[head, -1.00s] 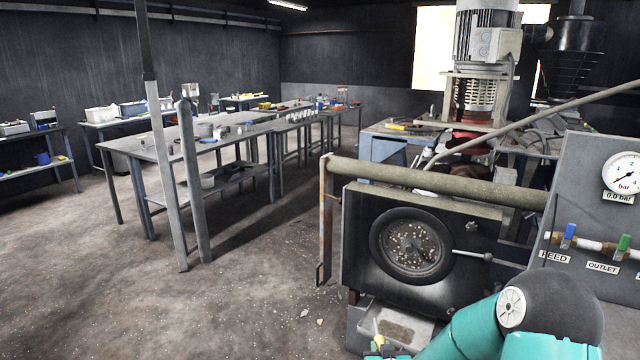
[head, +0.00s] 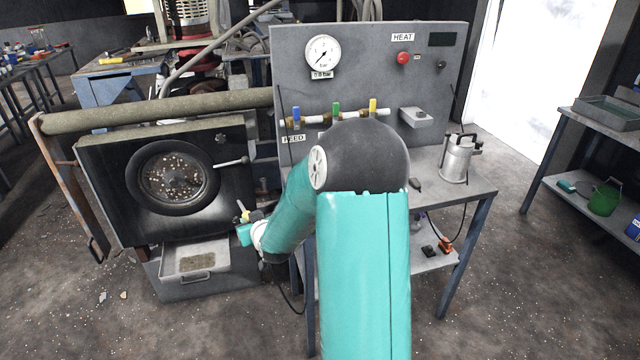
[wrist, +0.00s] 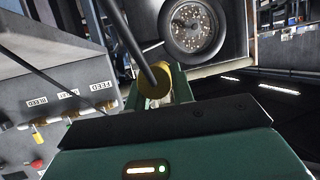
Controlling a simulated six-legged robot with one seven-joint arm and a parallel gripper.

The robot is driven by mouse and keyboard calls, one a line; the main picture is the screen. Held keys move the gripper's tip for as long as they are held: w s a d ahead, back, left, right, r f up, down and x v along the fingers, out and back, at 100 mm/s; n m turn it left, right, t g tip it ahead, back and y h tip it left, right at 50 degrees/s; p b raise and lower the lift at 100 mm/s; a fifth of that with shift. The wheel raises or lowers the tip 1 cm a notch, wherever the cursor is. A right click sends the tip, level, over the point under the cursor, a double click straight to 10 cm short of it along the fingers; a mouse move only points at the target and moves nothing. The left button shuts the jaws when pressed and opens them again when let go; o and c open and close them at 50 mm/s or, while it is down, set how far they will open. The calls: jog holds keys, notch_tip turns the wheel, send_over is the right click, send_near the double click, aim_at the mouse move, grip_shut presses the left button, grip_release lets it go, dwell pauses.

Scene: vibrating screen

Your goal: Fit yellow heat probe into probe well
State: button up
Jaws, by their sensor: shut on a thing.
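I cannot make out the probe well for sure. A metal can (head: 457,160) with a handle stands on the bench right of my arm.
The grey panel (head: 380,75) carries a gauge, coloured valves, a HEAT label and a red button. A small bracket (head: 416,118) juts from it. The tray (head: 180,275) and round-windowed machine (head: 110,205) are left. Floor is open at front left; a shelf (head: 600,122) stands right.

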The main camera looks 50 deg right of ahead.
jog(key=s+d+r+m+h, duration=0.1)
jog(key=s+d+r, duration=0.1)
jog(key=d, duration=0.3)
jog(key=s+d+r+m+g+h, duration=0.1)
jog(key=s+d+r, duration=0.1)
jog(key=s+d, duration=0.2)
jog(key=s+d+r, duration=0.2)
jog(key=s+d, duration=0.1)
jog(key=d, duration=0.3)
jog(key=shift+s+d+r+m+h, duration=0.25)
jog(key=shift+d+r+m+h, duration=0.05)
jog(key=shift+d+m+h, duration=0.1)
jog(key=shift+f, duration=0.1)
